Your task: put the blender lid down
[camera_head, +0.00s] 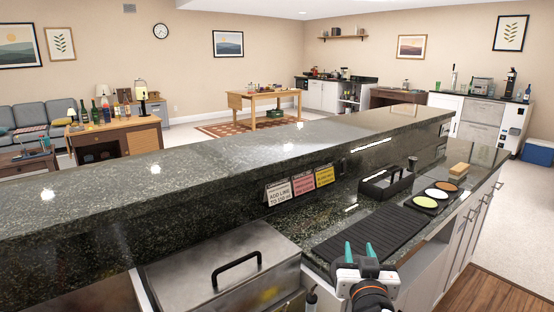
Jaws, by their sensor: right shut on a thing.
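My right gripper (359,251), with teal fingertips, is at the bottom right, over the front edge of the lower dark counter (325,222) beside the black ribbed mat (368,236). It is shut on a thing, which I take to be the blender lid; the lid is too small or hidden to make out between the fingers. My left gripper is not in view.
A metal lidded bin (225,270) with a black handle is left of my gripper. Behind the mat are a black caddy (385,187), three cards (300,184) and a tray of coloured discs (436,196). The raised bar ledge (220,165) is clear.

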